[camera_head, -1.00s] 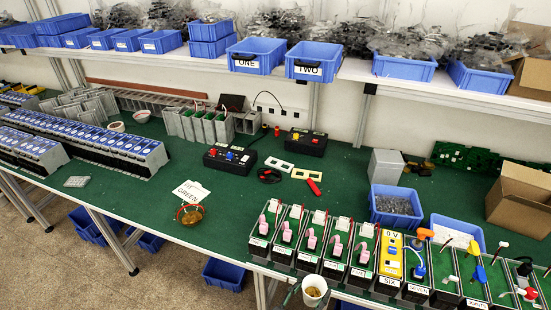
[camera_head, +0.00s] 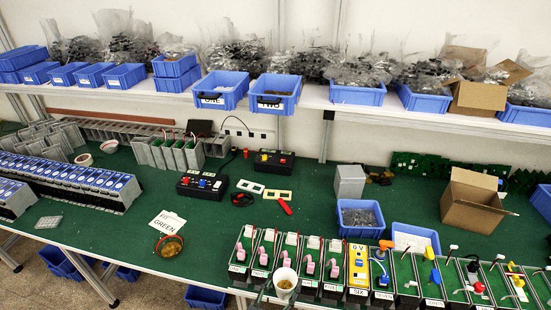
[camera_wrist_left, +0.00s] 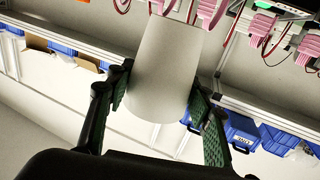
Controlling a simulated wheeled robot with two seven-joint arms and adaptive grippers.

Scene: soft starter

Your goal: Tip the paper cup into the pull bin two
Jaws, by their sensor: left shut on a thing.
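The white paper cup (camera_head: 285,283) is upright at the bottom of the head view, in front of the row of labelled modules. Something brownish shows inside it. My left gripper (camera_head: 276,291) is shut around its sides. In the left wrist view the cup (camera_wrist_left: 165,68) sits between the green-padded fingers of this gripper (camera_wrist_left: 163,105). Pull bin two (camera_head: 274,95) is a blue bin with a TWO label, on the shelf beyond the bench and well away from the cup. My right gripper is not in view.
Bin one (camera_head: 221,91) stands left of bin two on the shelf (camera_head: 310,95). Modules with pink levers (camera_head: 285,260) stand right by the cup. A black box with knobs (camera_head: 203,186) and a cardboard box (camera_head: 474,205) stand on the green bench (camera_head: 210,240).

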